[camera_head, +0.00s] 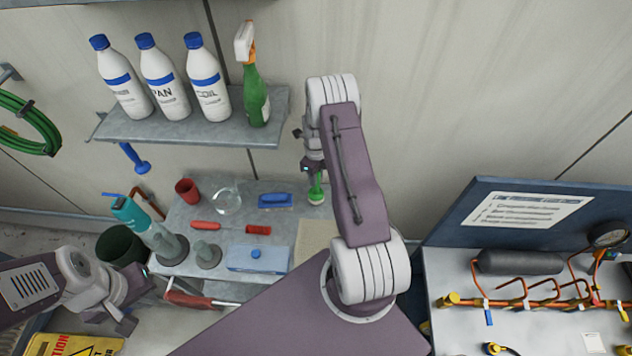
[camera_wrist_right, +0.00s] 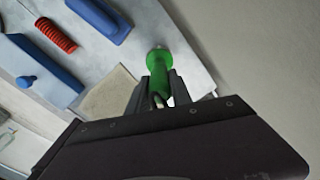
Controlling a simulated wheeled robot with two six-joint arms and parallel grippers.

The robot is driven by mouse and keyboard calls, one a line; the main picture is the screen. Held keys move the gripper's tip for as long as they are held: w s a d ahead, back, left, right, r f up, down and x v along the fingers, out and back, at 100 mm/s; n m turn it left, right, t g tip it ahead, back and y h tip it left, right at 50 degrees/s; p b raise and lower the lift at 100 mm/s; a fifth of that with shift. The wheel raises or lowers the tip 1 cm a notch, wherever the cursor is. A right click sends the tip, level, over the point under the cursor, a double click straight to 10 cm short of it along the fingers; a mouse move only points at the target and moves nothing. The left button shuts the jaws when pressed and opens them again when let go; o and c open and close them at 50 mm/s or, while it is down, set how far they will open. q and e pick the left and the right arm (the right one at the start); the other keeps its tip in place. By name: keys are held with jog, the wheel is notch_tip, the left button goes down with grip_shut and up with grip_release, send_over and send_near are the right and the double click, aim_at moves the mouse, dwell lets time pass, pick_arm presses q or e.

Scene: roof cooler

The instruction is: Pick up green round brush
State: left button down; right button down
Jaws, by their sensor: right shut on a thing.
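The green round brush (camera_head: 316,191) stands near the right end of the grey bench, partly hidden by my right arm in the head view. In the right wrist view the green brush (camera_wrist_right: 158,62) sits between the fingers, with its round end pointing away from the gripper. My right gripper (camera_wrist_right: 158,90) is shut on it; in the head view this gripper (camera_head: 314,170) is above the bench. I cannot tell whether the brush touches the bench. My left gripper (camera_head: 130,300) is at the lower left, away from the brush; its finger opening is unclear.
The bench (camera_head: 190,228) holds a blue brush (camera_head: 275,200), a red coiled item (camera_head: 258,229), a blue-lidded box (camera_head: 257,257) and a beige cloth (camera_head: 313,240). A shelf (camera_head: 180,130) with several bottles is above. A panel with copper pipes (camera_head: 530,302) stands right.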

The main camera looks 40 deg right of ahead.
jog(key=r, duration=0.1)
jog(key=r+b, duration=0.1)
jog(key=s+r, duration=0.1)
jog(key=shift+a+b, duration=0.25)
jog(key=shift+b, duration=0.05)
jog(key=s+a+r+b, duration=0.3)
jog(key=s+r, duration=0.3)
jog(key=s, duration=0.3)
jog(key=shift+s+a+r, duration=0.25)
jog(key=shift+s+a, duration=0.1)
jog(key=shift+a, duration=0.25)
jog(key=shift+f, duration=0.1)
